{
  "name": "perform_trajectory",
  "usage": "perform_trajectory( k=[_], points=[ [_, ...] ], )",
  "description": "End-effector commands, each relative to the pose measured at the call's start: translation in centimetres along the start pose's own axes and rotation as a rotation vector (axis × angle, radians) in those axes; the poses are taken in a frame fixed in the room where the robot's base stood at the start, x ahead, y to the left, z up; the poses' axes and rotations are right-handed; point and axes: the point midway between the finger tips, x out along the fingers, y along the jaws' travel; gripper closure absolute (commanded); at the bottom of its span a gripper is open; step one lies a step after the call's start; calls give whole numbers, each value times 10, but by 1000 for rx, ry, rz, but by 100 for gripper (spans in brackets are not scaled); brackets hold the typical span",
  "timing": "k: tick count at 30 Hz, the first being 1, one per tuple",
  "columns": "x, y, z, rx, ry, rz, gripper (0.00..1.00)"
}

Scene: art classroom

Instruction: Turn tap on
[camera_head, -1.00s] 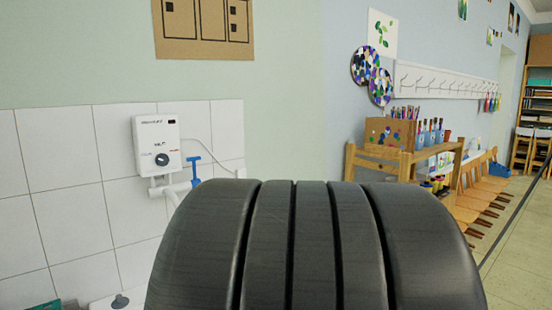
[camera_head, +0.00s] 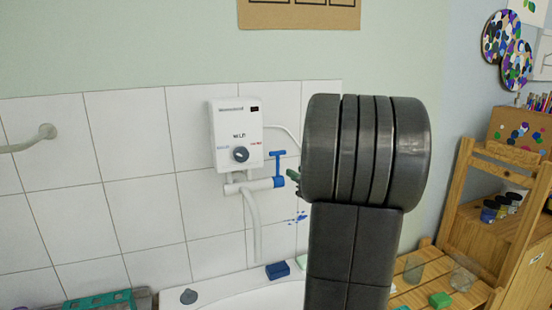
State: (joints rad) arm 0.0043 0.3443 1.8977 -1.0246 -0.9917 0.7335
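The tap is a white pipe fitting (camera_head: 245,187) under a white water heater box (camera_head: 237,135) on the tiled wall. It has a blue T-shaped handle (camera_head: 278,165) at its right end. A white spout (camera_head: 254,225) hangs down from the fitting toward a white basin (camera_head: 245,299). No water shows at the spout. My dark arm stands in front, just right of the tap. A small dark part beside the blue handle may be the tip of my gripper (camera_head: 295,179). The rest of the gripper is hidden behind my arm, and I cannot tell whether it touches the handle.
A blue block (camera_head: 278,270) lies on the basin's rim below the tap. A wooden shelf (camera_head: 466,190) stands at the right, with glasses and a green block on a low wooden surface (camera_head: 425,270). A green tray (camera_head: 100,301) is at the lower left.

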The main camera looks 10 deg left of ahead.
Motion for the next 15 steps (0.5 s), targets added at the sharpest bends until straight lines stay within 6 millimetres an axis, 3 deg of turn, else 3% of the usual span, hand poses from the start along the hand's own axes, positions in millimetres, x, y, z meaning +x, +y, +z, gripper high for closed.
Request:
perform_trajectory(
  k=[9, 15],
  points=[
    [70, 0, -2, 0, -1, -2, 72],
    [100, 0, -1, 0, -1, 1, 72]
  ],
)
